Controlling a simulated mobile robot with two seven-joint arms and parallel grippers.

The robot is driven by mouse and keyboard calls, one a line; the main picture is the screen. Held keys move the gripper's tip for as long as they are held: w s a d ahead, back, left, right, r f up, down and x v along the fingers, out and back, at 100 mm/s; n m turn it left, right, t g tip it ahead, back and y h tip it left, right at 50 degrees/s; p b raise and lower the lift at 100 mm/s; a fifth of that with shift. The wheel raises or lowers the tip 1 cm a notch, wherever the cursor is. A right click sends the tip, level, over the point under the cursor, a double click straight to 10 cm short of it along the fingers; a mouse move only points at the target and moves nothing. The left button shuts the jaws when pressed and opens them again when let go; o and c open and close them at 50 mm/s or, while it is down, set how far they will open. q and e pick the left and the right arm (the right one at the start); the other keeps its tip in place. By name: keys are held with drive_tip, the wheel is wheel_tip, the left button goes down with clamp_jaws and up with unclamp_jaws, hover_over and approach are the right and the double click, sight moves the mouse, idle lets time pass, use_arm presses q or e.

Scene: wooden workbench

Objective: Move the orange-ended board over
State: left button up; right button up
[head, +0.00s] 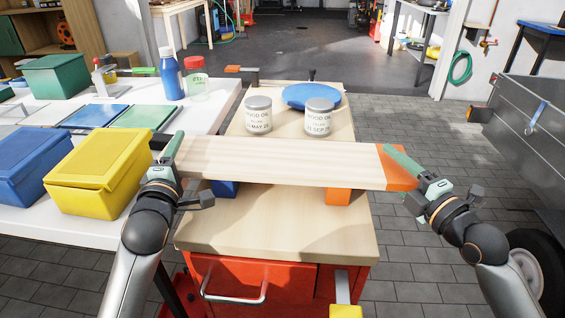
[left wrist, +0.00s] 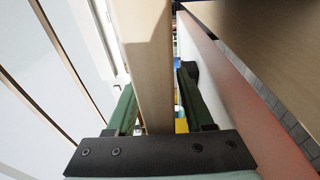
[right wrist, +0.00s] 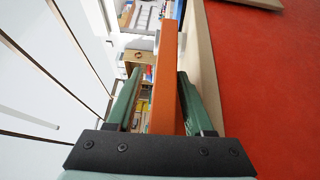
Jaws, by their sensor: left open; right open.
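The board (head: 285,162) is a long pale wooden plank with an orange right end (head: 398,170). It lies level across a blue block (head: 225,188) on the left and an orange block (head: 338,196) on the right, above the workbench. My left gripper (head: 172,150) is at the board's plain left end. In the left wrist view its open fingers stand on either side of the board (left wrist: 150,60). My right gripper (head: 402,165) is at the orange end. In the right wrist view its open fingers stand on either side of the orange end (right wrist: 165,80).
Two wood oil cans (head: 258,115) (head: 319,117) and a blue disc (head: 311,96) stand behind the board on the workbench (head: 270,232). A yellow bin (head: 97,172) and a blue bin (head: 35,160) sit on the white table at left. The bench front is clear.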

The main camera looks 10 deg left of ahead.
use_arm(q)
drive_tip(key=s+d, duration=0.1)
drive_tip(key=s, duration=1.1)
drive_tip(key=shift+d+f, duration=0.25)
drive_tip(key=shift+d, duration=0.1)
use_arm(e)
drive_tip(key=v, duration=1.2)
drive_tip(key=shift+s, duration=0.1)
